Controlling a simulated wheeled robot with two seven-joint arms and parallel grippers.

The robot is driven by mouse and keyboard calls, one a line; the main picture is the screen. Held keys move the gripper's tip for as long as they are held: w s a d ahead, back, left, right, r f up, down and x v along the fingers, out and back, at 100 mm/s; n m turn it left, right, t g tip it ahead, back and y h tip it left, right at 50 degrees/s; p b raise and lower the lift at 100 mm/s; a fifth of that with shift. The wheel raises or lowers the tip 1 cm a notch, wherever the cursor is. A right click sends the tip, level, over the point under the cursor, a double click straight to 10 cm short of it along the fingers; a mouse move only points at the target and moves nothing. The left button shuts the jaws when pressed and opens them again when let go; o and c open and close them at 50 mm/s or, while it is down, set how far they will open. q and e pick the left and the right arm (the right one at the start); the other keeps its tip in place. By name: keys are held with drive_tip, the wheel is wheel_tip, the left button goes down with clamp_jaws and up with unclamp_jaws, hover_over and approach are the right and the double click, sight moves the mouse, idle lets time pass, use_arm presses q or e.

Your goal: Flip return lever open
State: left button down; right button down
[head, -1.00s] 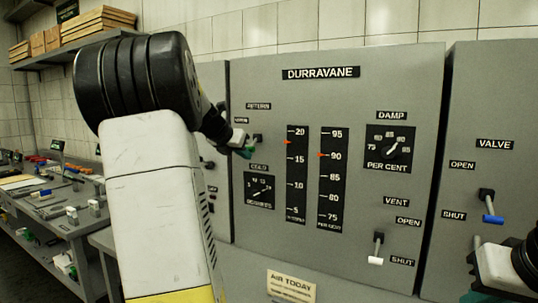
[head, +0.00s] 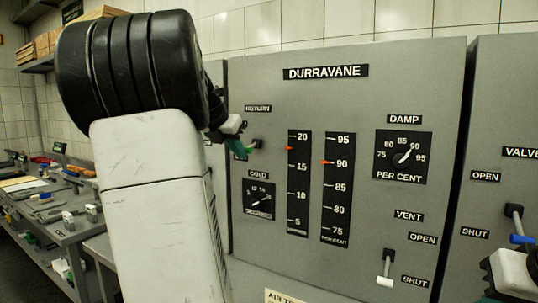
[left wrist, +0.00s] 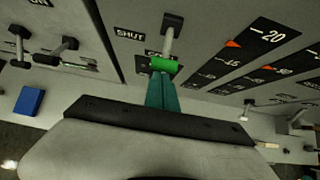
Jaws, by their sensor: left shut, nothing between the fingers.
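The return lever has a green handle (head: 252,148) on the Durravane panel, below the RETURN label (head: 258,108). My left gripper (head: 239,149) is at the handle, with its teal fingers shut and nothing between them. In the left wrist view the green handle (left wrist: 163,65) lies across the tips of my left gripper (left wrist: 162,76), apparently touching them. The lever's shaft (left wrist: 170,40) runs from its dark mount to the handle. The SHUT label (left wrist: 130,33) is beside it. The OPEN label is hidden in the head view. My right gripper (head: 488,299) is partly cut off at lower right.
The cold dial (head: 259,200) and two scales are right of and below the lever. A white-handled vent lever (head: 385,281) is lower right. A blue-handled valve lever (head: 522,240) is close to my right gripper. A bench (head: 60,228) with small parts stands left.

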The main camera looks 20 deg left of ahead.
use_arm(q)
drive_tip(key=shift+w+d+r, duration=0.1)
drive_tip(key=shift+w+r, duration=0.1)
drive_tip(key=shift+r, duration=0.5)
drive_tip(key=shift+w+r, duration=0.15)
drive_tip(key=shift+r, duration=0.65)
drive_tip(key=shift+r, duration=0.65)
drive_tip(key=shift+s+f, duration=0.1)
drive_tip(key=s+r, duration=0.3)
drive_tip(key=r, duration=0.6)
drive_tip(key=shift+s+a, duration=0.2)
drive_tip(key=shift+s, duration=0.15)
